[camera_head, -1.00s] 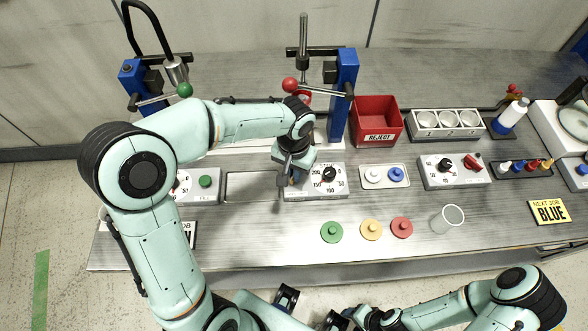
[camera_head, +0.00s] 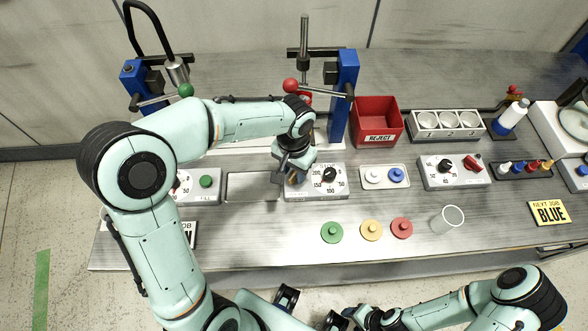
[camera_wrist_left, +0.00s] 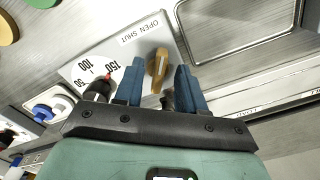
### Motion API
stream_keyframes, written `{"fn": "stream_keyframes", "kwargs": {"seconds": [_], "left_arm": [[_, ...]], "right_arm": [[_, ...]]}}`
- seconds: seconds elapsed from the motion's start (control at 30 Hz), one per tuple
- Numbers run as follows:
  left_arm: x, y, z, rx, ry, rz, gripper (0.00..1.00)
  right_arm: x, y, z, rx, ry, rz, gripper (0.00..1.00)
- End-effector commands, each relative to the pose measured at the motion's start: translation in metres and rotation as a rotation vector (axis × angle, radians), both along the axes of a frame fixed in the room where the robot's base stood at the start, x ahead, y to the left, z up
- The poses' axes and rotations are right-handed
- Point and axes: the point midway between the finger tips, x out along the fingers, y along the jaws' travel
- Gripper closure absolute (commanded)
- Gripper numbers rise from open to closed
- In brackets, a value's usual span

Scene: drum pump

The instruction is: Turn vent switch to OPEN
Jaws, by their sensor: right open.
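The vent switch (camera_wrist_left: 157,64) is a tan lever knob on a grey panel (camera_wrist_left: 205,32), beside the printed words OPEN and SHUT. I cannot tell which word it points to. In the left wrist view my left gripper (camera_wrist_left: 160,72) is open, with one blue finger on each side of the switch. I cannot tell whether either finger touches it. In the head view my left gripper (camera_head: 292,177) is over the left end of the gauge panel (camera_head: 330,191) and hides most of the switch. My right gripper (camera_head: 360,317) is open at the bottom edge, away from the table.
A black dial knob (camera_head: 330,174) sits just right of my left gripper. A press with a red ball handle (camera_head: 290,85) stands behind it. White and blue buttons (camera_head: 385,176) lie further right. Green, yellow and red discs (camera_head: 371,229) lie in front.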

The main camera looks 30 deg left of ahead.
Motion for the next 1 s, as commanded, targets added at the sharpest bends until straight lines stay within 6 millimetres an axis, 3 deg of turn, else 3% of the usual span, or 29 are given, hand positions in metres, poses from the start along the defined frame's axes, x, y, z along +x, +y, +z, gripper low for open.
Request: {"fn": "stream_keyframes", "kwargs": {"seconds": [0.5,0.7,1.0], "left_arm": [[0.001,-0.001,0.106,-0.002,-0.007,-0.002,0.61],[0.0,-0.001,0.126,-0.001,-0.003,-0.002,0.61],[0.0,0.0,0.129,-0.001,-0.001,-0.002,0.61]], "right_arm": [[0.009,0.0,0.017,-0.001,-0.011,0.0,0.44],[0.011,0.0,0.02,0.0,-0.013,0.0,0.44],[0.011,0.0,0.02,0.0,-0.013,0.0,0.44]]}}
